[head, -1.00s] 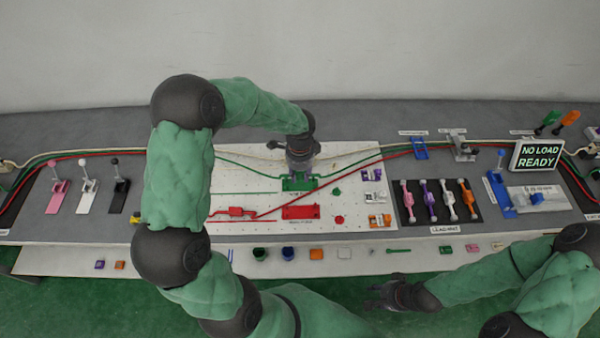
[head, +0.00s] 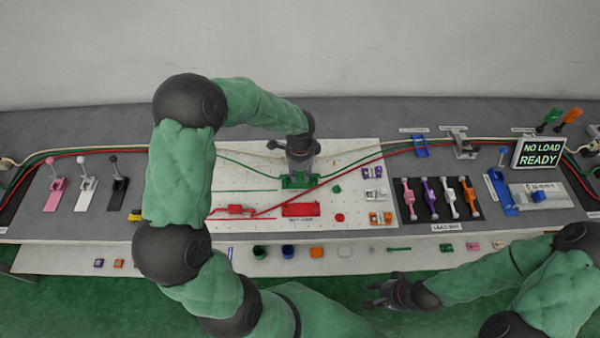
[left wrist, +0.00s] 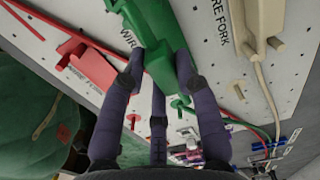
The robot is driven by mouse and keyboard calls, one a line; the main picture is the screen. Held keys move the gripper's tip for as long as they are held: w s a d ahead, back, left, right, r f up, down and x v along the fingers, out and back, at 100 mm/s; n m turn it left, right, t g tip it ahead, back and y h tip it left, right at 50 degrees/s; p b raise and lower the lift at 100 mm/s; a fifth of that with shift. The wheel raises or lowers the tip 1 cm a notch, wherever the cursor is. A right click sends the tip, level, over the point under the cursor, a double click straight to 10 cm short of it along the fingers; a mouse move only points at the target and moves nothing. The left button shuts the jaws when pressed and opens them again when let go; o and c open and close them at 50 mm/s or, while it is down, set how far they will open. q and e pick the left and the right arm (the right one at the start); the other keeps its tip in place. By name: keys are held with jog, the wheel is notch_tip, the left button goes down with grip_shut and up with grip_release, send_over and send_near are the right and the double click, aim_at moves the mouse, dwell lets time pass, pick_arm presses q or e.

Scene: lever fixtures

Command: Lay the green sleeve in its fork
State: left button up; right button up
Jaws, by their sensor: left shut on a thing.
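The green fork (head: 297,182) stands on the white perforated board, and a green cable runs to it from both sides. My left gripper (head: 299,170) is directly above it, pointing down. In the left wrist view the green fork block (left wrist: 155,35) lies just beyond my fingertips. My left gripper (left wrist: 162,72) is shut there on a green piece, the green sleeve (left wrist: 185,66), close against the fork. The fingers partly hide it, so I cannot tell if it is seated. My right gripper (head: 380,293) is open and empty in front of the bench.
A red fork (head: 301,210) stands just in front of the green one, and a red sleeve (head: 236,210) lies to its left on the red cable. A cream fork (left wrist: 262,25) is close by on the right in the left wrist view. Small parts line the front shelf.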

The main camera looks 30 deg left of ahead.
pick_arm(q)
jog(key=shift+f+b, duration=0.8)
jog(key=shift+f, duration=0.55)
dwell(0.4)
jog(key=o, duration=1.1)
jog(key=shift+o, duration=0.2)
jog(key=o, duration=0.4)
jog(key=shift+r, duration=0.1)
jog(key=shift+r+p, duration=2.9)
jog(key=shift+r, duration=0.55)
